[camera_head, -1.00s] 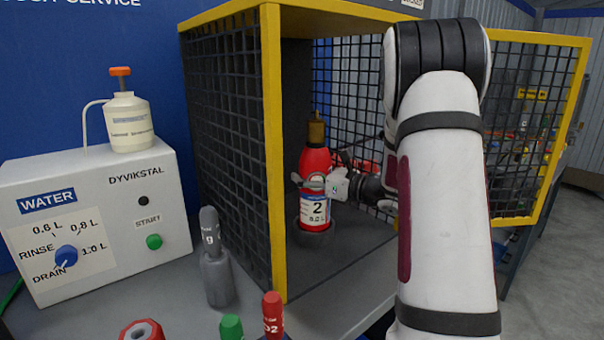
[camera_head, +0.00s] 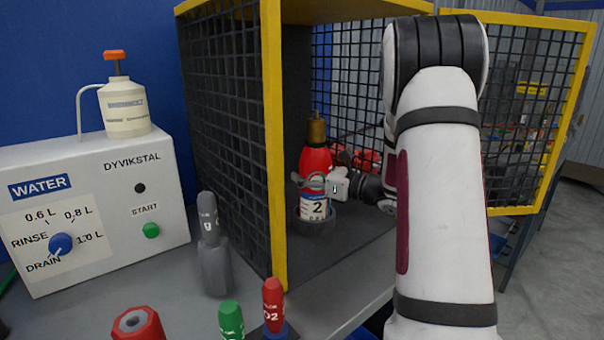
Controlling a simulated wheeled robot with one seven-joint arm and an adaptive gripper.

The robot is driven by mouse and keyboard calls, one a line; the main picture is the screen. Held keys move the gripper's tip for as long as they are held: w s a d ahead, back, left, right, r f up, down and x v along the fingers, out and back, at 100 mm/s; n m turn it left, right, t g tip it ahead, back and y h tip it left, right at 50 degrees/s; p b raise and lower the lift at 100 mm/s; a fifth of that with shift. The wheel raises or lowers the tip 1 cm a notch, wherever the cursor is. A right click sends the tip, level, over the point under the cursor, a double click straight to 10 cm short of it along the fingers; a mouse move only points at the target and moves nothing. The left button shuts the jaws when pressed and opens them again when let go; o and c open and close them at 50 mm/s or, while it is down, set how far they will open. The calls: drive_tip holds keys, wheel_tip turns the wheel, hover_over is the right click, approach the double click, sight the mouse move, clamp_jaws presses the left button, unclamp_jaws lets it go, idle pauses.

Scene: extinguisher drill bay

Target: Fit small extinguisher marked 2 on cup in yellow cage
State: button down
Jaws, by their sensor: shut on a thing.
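The small red extinguisher (camera_head: 316,160) with a brass top and a white label marked 2 stands upright inside the yellow-framed cage (camera_head: 274,140). Its lower end is inside the dark round cup (camera_head: 316,223) on the cage floor, and the cup's rim hides the bottom of the label. Whether it rests fully on the cup's bottom cannot be seen. My gripper (camera_head: 316,183) comes in from the right and is shut around the extinguisher's body, just above the label. My arm hides part of the cage's right side.
The cage's mesh door (camera_head: 530,120) stands open at the right. A water unit (camera_head: 95,215) with a white bottle (camera_head: 124,108) is at the left. In front are a grey canister (camera_head: 213,262), a red hexagonal piece (camera_head: 137,323), and green (camera_head: 231,320) and red (camera_head: 273,305) cylinders.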

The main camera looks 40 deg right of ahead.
drive_tip(key=shift+r, duration=0.15)
drive_tip(key=shift+c, duration=1.3)
unclamp_jaws()
drive_tip(key=shift+f, duration=0.3)
drive_tip(key=v, duration=1.2)
drive_tip(key=shift+r, duration=0.15)
